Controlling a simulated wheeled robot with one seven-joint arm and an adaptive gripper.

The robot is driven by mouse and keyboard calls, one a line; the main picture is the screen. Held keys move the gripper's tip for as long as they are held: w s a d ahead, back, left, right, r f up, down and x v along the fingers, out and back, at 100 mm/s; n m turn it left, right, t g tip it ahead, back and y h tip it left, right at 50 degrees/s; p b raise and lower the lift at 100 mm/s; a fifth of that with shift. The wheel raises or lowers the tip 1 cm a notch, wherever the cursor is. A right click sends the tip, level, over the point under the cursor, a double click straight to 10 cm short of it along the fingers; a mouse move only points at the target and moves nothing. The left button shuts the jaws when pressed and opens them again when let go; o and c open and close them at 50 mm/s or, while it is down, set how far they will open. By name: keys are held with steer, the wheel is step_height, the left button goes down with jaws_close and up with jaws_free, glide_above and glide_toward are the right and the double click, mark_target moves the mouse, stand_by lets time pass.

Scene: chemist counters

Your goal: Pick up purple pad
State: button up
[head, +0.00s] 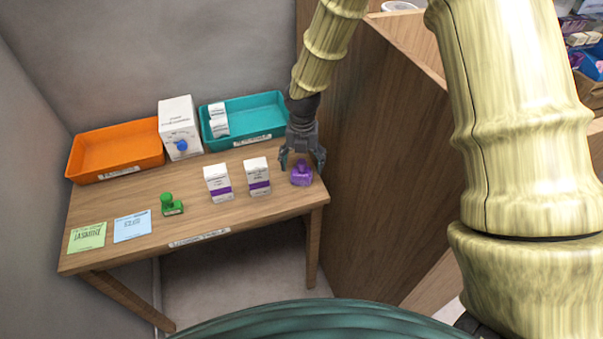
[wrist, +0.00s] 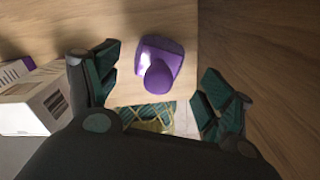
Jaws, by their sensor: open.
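The purple pad (head: 301,173) is a small purple stamp-like block with a round knob, standing near the right end of the wooden table (head: 190,233). In the wrist view the purple pad (wrist: 159,62) lies between and a little beyond the two fingertips. My gripper (head: 303,158) is over it in the head view, its fingers spread to either side. In the wrist view my gripper (wrist: 155,85) is open and empty, with dark green finger pads apart from the pad.
Two white boxes with purple bands (head: 219,184) (head: 257,177) stand left of the pad. A green stamp (head: 170,204), green and blue notes, an orange tray (head: 117,152), a white box with a blue knob (head: 180,128) and a teal tray (head: 243,118) share the table. A wooden panel (head: 385,150) rises close on the right.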

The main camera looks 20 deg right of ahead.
mark_target(302, 172)
steer(key=shift+w+f+p, duration=0.1)
steer(key=shift+f+p, duration=0.8)
steer(key=shift+f, duration=1.65)
steer(key=shift+c, duration=0.2)
steer(key=c, duration=1.2)
steer(key=shift+o, duration=0.2)
steer(key=shift+r, duration=0.2)
